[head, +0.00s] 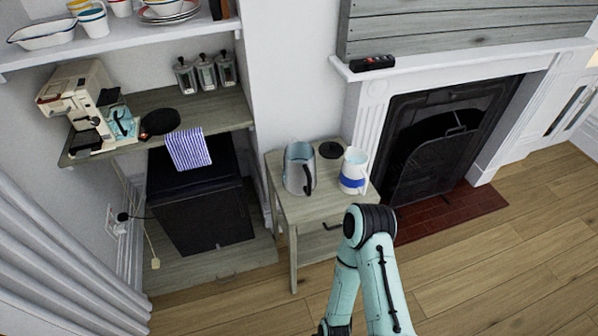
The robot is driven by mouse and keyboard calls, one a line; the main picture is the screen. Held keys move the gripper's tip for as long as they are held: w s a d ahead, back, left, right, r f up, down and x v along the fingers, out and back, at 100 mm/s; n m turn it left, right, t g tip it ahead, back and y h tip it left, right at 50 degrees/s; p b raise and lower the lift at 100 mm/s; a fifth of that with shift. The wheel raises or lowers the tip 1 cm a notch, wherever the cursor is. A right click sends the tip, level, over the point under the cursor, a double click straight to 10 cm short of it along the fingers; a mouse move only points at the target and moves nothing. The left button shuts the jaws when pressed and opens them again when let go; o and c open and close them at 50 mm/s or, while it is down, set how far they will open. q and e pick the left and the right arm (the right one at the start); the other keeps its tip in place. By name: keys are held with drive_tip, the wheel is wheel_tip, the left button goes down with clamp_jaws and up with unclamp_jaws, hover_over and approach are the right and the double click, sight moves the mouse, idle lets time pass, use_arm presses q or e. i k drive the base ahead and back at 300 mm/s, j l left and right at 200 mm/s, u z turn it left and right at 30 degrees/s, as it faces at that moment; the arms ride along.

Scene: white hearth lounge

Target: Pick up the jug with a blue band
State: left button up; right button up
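The white jug with a blue band (353,171) stands upright on the right side of a small grey-green wooden side table (286,202). One of my arms, pale teal with a black joint, rises from the bottom of the head view and its bend lies just in front of the table, below the jug. It hides part of the table's front right. Neither gripper's fingers show in the head view.
A grey metal kettle (298,168) with a black handle stands left of the jug. A black round disc (330,150) lies behind them. The fireplace (440,140) is to the right, a shelf with a coffee machine (85,105) to the left. Wooden floor (490,260) is clear at right.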

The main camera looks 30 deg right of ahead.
sight(353, 178)
drive_tip(key=z, duration=1.5)
drive_tip(key=i+l, duration=0.15)
drive_tip(key=l, duration=0.2)
drive_tip(key=i+l+u, duration=0.15)
drive_tip(key=l, duration=0.25)
drive_tip(key=i+l, duration=0.1)
drive_tip(key=l, duration=0.25)
drive_tip(key=i+l+u, duration=0.15)
drive_tip(key=l, duration=0.25)
